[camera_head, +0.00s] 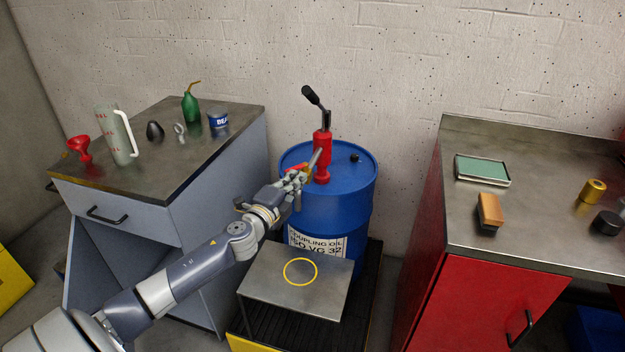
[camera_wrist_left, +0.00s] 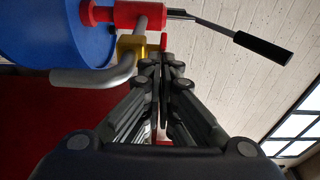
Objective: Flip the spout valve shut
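A red hand pump (camera_head: 322,155) with a black lever stands on top of the blue oil drum (camera_head: 335,210). Its grey bent spout (camera_wrist_left: 95,78) and brass valve body (camera_wrist_left: 130,45) show in the left wrist view. The valve's small red handle (camera_wrist_left: 163,42) stands just ahead of my left fingertips; I cannot tell whether they touch it. My left gripper (camera_head: 300,178) is beside the pump at spout height and hides part of the spout in the head view. Its fingers (camera_wrist_left: 161,66) are close together, with nothing seen gripped between them. My right gripper is not in view.
A low metal stand (camera_head: 295,285) with a yellow ring mark is in front of the drum. The grey cabinet (camera_head: 150,185) at left holds a jug (camera_head: 117,135), a red funnel (camera_head: 79,148) and a green oil can (camera_head: 190,108). A red cabinet (camera_head: 460,300) stands at right.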

